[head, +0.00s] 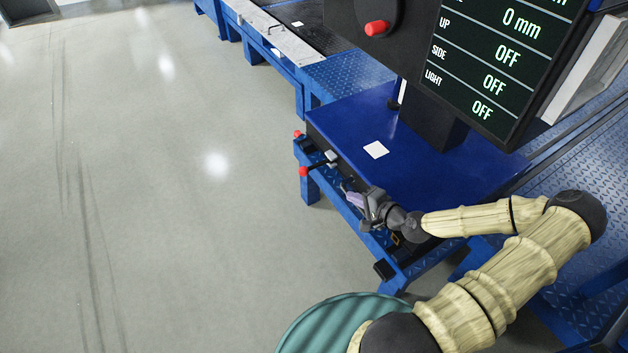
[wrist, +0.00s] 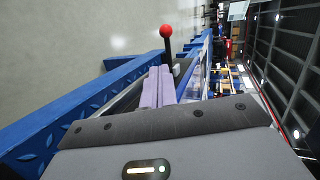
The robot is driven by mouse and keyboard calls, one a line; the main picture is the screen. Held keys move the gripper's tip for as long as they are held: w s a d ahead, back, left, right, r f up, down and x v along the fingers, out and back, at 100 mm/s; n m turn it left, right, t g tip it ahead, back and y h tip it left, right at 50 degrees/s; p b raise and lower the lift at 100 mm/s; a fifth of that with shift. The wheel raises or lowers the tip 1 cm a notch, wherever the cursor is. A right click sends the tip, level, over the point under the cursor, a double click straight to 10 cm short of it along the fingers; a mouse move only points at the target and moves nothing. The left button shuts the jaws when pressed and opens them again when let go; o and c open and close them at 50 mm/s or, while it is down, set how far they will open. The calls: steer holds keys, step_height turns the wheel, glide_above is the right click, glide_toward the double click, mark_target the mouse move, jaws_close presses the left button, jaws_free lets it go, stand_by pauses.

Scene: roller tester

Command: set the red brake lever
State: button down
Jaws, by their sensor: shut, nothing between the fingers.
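The brake lever, a dark rod with a red knob (head: 304,171), sticks out to the left from the front of the blue bench. In the wrist view its red ball (wrist: 166,31) stands just beyond the fingertips, with a short dark stem below it. My gripper (head: 347,190) is at the front edge of the bench, to the right of and lower than the lever, apart from the knob. Its purple fingers (wrist: 159,86) lie side by side, closed and empty, pointing toward the lever. The lever's base is partly hidden.
A second, smaller red knob (head: 297,134) sits farther back on the bench's corner. A dark panel with a large red knob (head: 376,28) and a display screen (head: 495,60) stand above the blue bench top (head: 440,175). The grey floor (head: 180,230) at left is clear.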

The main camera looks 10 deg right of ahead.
steer(key=b, duration=0.4)
glide_toward(316, 166)
steer(key=w+a+f, duration=0.2)
steer(key=a+f, duration=0.2)
steer(key=a, duration=0.2)
steer(key=shift+w+a, duration=0.25)
steer(key=shift+w, duration=0.25)
steer(key=shift+w+d, duration=0.1)
